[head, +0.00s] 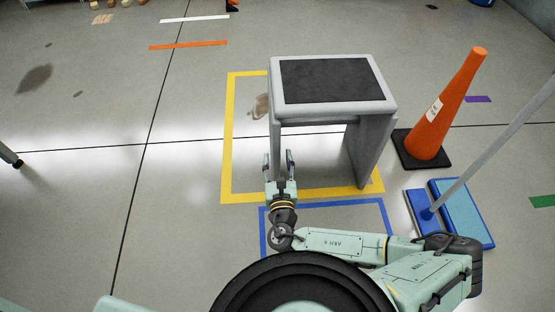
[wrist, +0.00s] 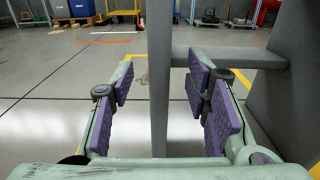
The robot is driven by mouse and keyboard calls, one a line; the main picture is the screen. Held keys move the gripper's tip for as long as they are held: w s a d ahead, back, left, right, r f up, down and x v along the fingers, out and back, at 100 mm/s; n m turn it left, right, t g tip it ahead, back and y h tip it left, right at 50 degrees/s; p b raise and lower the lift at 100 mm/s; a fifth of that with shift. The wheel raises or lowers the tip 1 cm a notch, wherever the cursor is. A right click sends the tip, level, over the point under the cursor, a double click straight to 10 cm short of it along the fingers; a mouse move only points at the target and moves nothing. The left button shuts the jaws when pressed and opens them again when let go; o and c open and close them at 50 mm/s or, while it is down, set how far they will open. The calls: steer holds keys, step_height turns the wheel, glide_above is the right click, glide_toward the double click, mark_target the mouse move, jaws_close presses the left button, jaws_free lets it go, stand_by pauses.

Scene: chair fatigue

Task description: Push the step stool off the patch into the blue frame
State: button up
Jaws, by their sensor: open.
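The step stool (head: 383,95), grey with a dark top pad, stands upright within the yellow outline (head: 227,140) on the floor. A brownish patch (head: 262,106) shows beside its left side, partly hidden by it. The blue frame (head: 385,215) is taped on the floor on my side of the yellow one, partly hidden by my arm. My gripper (head: 279,160) is open at the stool's near left leg. In the wrist view, that leg (wrist: 160,75) appears between the open fingers (wrist: 165,95), with gaps on both sides. I cannot tell whether anything touches it.
An orange cone (head: 447,110) on a black base stands right of the stool. Floor to the left is mostly clear, with orange (head: 188,45) and white tape strips.

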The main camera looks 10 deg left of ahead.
steer(key=b+x, duration=0.2)
steer(key=x, duration=0.8)
steer(key=shift+w+a, duration=0.15)
steer(key=shift+w, duration=0.25)
steer(key=shift+c, duration=0.5)
jaws_close()
